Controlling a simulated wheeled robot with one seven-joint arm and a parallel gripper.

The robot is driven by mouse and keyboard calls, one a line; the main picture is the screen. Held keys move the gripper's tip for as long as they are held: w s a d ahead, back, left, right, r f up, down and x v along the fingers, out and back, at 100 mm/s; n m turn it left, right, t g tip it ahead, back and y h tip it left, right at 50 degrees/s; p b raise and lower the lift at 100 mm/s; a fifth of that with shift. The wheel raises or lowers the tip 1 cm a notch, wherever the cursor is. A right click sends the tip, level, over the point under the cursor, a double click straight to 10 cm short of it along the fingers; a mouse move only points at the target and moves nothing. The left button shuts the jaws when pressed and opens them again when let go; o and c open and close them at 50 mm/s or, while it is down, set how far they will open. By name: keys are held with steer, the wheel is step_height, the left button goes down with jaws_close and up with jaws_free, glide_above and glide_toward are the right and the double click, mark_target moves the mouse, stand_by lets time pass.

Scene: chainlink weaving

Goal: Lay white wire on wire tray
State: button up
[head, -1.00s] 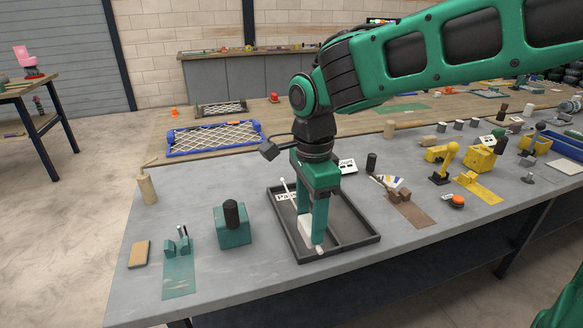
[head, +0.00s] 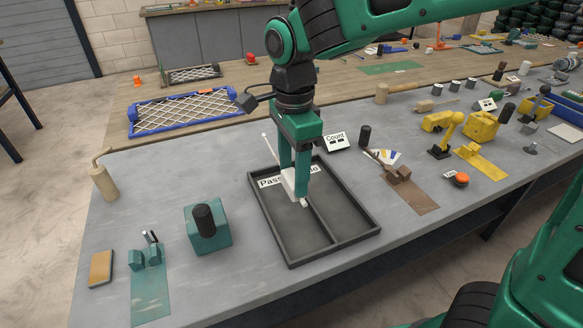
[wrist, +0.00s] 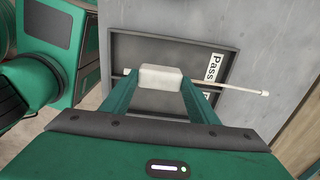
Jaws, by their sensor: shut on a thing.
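My gripper (head: 302,175) is shut on a white block (head: 289,182) with a thin white rod through it, the white wire piece. In the wrist view the block (wrist: 162,77) sits between the fingertips, and the rod (wrist: 235,89) sticks out to the right, ending in a small knob. The dark two-compartment tray (head: 277,254) lies under the gripper. It carries a white label (head: 270,183) starting "Pass", partly hidden by the gripper. The piece appears over the divider area. I cannot tell whether it touches the tray.
A teal block with a black knob (head: 208,226) stands left of the tray. A "Count" sign (head: 335,141) is behind it. A brown fixture (head: 400,177) is at right. Blue-framed mesh (head: 185,112) lies at the back.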

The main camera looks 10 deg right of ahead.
steer(key=shift+s+a+f, duration=0.1)
steer(key=shift+f, duration=3.8)
steer(key=shift+f, duration=0.1)
steer(key=o, duration=1.3)
step_height(320, 180, up, 11)
steer(key=shift+f, duration=0.15)
